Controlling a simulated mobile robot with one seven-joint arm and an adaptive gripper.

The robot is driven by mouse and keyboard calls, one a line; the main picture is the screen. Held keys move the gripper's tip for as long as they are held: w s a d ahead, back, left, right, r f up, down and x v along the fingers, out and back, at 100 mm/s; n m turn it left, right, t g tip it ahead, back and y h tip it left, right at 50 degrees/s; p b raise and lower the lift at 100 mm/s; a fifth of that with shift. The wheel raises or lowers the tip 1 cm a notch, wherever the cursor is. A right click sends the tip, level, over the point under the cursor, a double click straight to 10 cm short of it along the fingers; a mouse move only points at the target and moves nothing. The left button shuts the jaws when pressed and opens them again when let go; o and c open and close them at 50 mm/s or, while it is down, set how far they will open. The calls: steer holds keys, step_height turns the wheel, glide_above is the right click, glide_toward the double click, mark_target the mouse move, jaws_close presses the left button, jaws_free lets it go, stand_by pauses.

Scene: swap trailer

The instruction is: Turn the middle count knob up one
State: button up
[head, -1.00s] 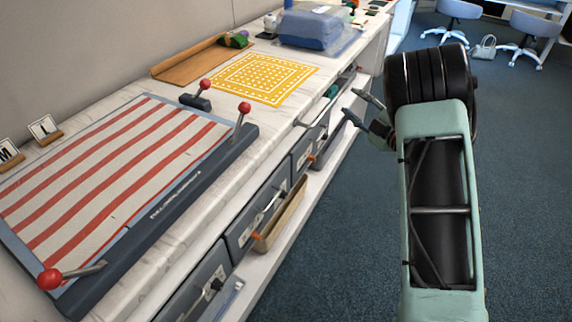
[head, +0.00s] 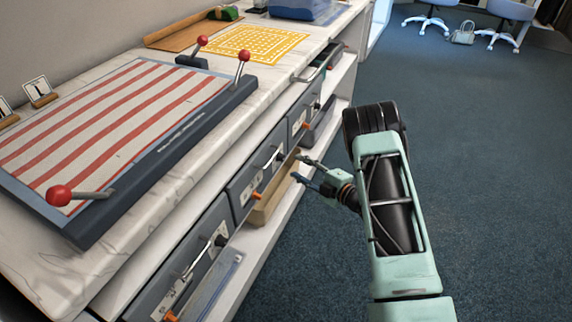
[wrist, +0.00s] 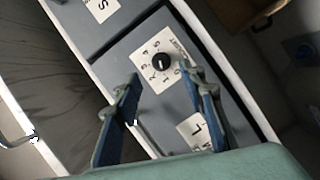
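The middle drawer (head: 250,185) is grey, under the counter, with a dark count knob (head: 280,157) near its right end in the head view. In the wrist view a black round knob (wrist: 161,63) sits on a white number dial (wrist: 146,55). A white label with "L" (wrist: 195,130) is on the same grey panel. My gripper (head: 301,168) is open and empty, just right of the middle drawer's knob. In the wrist view its blue fingers (wrist: 160,72) appear on either side of the knob, apart from it. The knob's setting is too small to read surely.
A nearer drawer (head: 190,262) and a farther drawer (head: 304,112) flank the middle one. A tan bin (head: 270,207) stands on the shelf below. The counter holds a striped board (head: 115,130) with red-knobbed levers and a yellow mat (head: 255,46). Open blue carpet lies right.

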mark_target(284, 159)
steer(key=b+x, duration=0.1)
steer(key=x, duration=0.5)
steer(key=shift+w+a+f, duration=0.1)
steer(key=shift+a, duration=0.1)
jaws_close()
